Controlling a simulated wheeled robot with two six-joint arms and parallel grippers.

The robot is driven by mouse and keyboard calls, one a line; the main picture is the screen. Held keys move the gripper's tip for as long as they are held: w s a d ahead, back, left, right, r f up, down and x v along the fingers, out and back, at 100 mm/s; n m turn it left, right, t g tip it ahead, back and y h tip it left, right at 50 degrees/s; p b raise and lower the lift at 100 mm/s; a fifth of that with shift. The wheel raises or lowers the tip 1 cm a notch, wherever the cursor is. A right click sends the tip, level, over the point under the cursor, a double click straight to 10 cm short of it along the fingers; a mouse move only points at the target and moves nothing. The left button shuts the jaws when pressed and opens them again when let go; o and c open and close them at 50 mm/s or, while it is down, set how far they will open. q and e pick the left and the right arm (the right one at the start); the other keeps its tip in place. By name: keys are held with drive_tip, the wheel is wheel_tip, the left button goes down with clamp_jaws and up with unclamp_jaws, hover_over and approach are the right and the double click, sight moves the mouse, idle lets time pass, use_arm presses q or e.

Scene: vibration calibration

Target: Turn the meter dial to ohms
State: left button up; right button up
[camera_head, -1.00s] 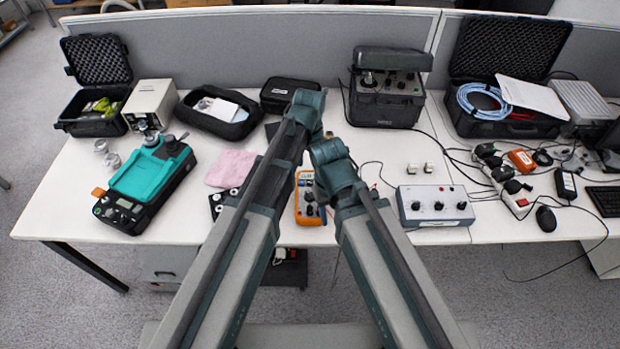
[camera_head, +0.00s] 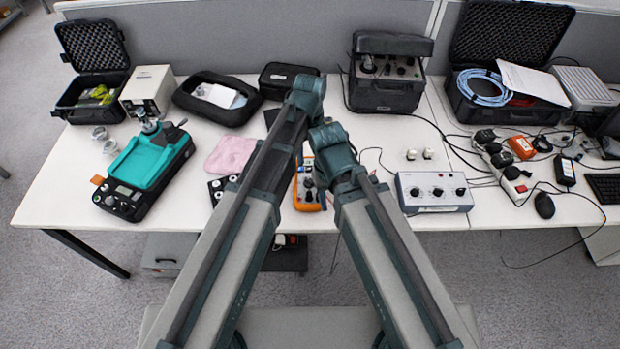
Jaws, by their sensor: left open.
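An orange handheld meter (camera_head: 308,200) lies near the table's front edge, in the gap between my two arms. Its dark round dial shows small on its face, but the setting cannot be read. My arms hide parts of the meter's sides and upper end. My left gripper (camera_head: 303,150) is open and barely shows, mostly covered by my raised arm links, around the meter's upper end. Contact with the dial cannot be made out. My right gripper is hidden behind my right arm.
A grey box with three black knobs (camera_head: 434,191) stands right of the meter. A pink cloth (camera_head: 230,155) and a teal-topped unit (camera_head: 147,170) lie to the left. Black cases line the back of the white table (camera_head: 70,205). Cables and a power strip (camera_head: 507,178) crowd the right.

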sight(310, 181)
use_arm(q)
wheel_tip(310, 181, down, 14)
drive_tip(key=b, duration=1.3)
drive_tip(key=shift+r+b, duration=0.1)
drive_tip(key=shift+b, duration=0.25)
clamp_jaws()
